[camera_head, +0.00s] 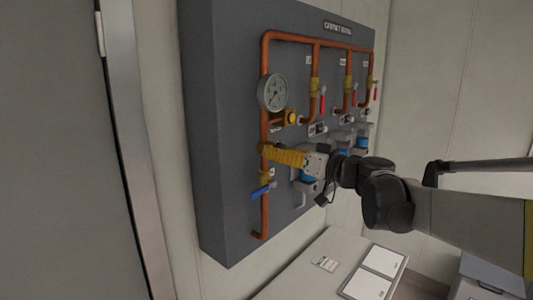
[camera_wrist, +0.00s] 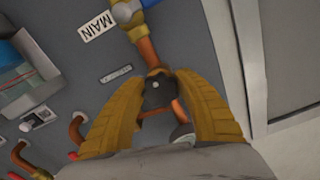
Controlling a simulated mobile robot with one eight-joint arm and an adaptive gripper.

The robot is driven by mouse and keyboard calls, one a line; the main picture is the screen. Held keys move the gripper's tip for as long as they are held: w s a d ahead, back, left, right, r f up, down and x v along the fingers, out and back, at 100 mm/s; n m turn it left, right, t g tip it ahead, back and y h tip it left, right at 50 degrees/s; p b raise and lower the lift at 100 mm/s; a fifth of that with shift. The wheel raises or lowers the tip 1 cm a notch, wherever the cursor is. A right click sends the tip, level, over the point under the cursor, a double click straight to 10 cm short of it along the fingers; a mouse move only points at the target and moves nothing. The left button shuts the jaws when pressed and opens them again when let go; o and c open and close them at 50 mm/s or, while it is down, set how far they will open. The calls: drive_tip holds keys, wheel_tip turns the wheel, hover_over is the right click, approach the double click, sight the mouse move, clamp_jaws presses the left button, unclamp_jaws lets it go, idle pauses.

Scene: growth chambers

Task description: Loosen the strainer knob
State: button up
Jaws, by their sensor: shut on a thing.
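The strainer knob (camera_wrist: 156,92) is a dark round piece with a small pale dot, in line with the copper pipe in the wrist view. The yellow fingers of my gripper (camera_wrist: 150,84) lie on either side of it and are shut on it. In the head view my gripper (camera_head: 265,149) reaches from the right to the left vertical copper pipe (camera_head: 265,221), between the gauge and the blue-handled valve. The fingers hide the knob there. I cannot tell how far the knob is turned.
A round pressure gauge (camera_head: 272,93) sits just above my gripper, and a blue valve handle (camera_head: 262,190) just below. Several red-handled valves (camera_head: 322,97) stand farther right on the grey panel (camera_head: 225,140). A white "MAIN" label (camera_wrist: 97,25) shows in the wrist view.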

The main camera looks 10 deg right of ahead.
drive_tip(key=shift+f+n, duration=0.15)
drive_tip(key=shift+n, duration=0.15)
drive_tip(key=o, duration=1.2)
drive_tip(key=shift+o, duration=0.2)
drive_tip(key=v, duration=1.2)
